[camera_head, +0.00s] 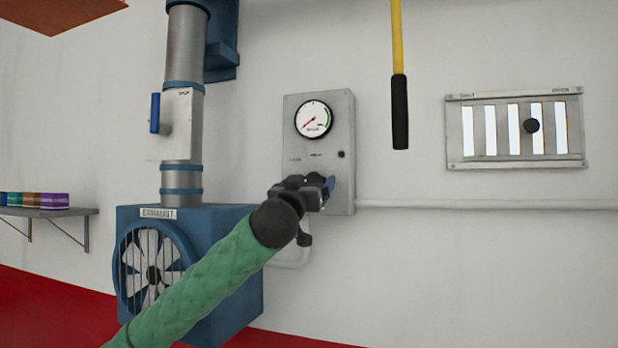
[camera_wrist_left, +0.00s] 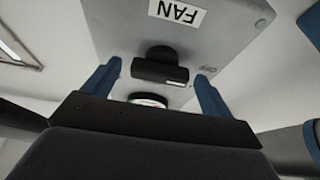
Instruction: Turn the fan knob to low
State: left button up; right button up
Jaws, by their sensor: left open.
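The fan knob (camera_wrist_left: 160,68) is black with a bar-shaped grip and a small white mark near its right end in the left wrist view. It sits on the grey control box (camera_head: 345,115), close to a white FAN label (camera_wrist_left: 178,14) that appears upside down. In the head view my left gripper hides the knob. My left gripper (camera_head: 322,188) is at the lower front of the box. Its blue fingers (camera_wrist_left: 158,72) are open, one on each side of the knob, with visible gaps in the picture. I cannot tell the depth between fingertips and knob. My right gripper is not in view.
A round gauge (camera_head: 313,119) is on the box above my gripper. A blue exhaust fan (camera_head: 230,230) and its grey duct (camera_head: 185,45) stand left. A yellow bar with black grip (camera_head: 399,110) hangs right of the box. A slatted vent (camera_head: 475,130) is farther right.

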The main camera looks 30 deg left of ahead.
pick_arm(q)
jog(key=shift+w+a+r, duration=0.1)
jog(key=shift+w, duration=0.15)
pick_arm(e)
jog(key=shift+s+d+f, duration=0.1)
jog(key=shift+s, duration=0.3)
pick_arm(q)
jog(key=shift+c, duration=0.3)
jog(key=c, duration=0.9)
